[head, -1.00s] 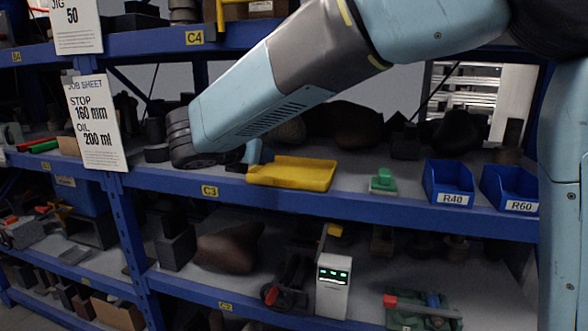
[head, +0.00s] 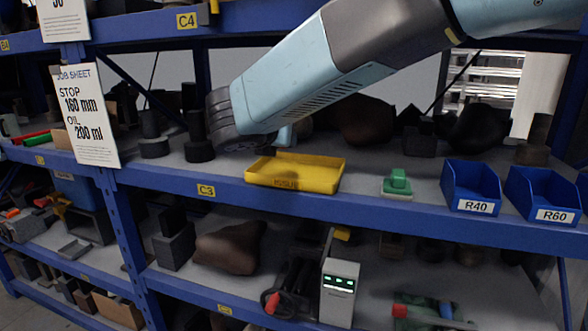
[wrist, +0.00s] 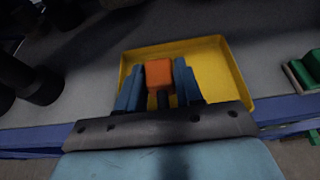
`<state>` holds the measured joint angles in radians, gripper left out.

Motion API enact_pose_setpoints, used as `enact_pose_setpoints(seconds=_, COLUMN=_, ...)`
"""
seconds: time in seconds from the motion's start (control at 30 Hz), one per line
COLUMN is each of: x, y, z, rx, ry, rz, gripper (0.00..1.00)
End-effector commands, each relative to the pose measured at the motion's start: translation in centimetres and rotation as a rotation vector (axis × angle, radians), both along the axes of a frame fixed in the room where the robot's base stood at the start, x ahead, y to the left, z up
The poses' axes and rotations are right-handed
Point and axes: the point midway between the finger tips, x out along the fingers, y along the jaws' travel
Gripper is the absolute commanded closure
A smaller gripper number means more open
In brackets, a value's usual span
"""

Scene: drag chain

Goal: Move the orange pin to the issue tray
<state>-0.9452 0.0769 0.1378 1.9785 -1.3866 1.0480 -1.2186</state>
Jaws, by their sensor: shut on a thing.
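The orange pin (wrist: 159,73) shows in the wrist view between the two blue fingers of my gripper (wrist: 158,84), which is shut on it. A dark part of the pin shows below its orange head. The yellow issue tray (head: 318,184) sits on the shelf at C3. In the wrist view the tray (wrist: 234,84) lies behind and around the pin and fingers; I cannot tell the height between them. In the head view my arm hides most of my gripper and the pin, just above the tray's back left side.
A green block (head: 397,182) stands right of the tray, then blue bins R40 (head: 472,190) and R60 (head: 543,197). Dark cylinders (head: 198,150) stand left of my wrist. The shelf's blue front edge (head: 380,208) runs below the tray.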

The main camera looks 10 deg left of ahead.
Motion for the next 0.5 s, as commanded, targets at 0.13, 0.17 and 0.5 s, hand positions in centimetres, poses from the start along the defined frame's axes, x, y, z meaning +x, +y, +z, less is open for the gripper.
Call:
enact_pose_setpoints(seconds=0.13, x=1.7, y=-0.9, z=-2.6, rx=-0.006, ry=0.003, rz=-0.001, gripper=1.00)
enact_pose_setpoints(seconds=0.17, x=1.9, y=-1.1, z=-3.0, rx=-0.003, ry=0.003, rz=-0.001, gripper=1.00)
enact_pose_setpoints(seconds=0.5, x=3.6, y=-2.0, z=-5.3, rx=-0.002, ry=0.002, rz=0.000, gripper=1.00)
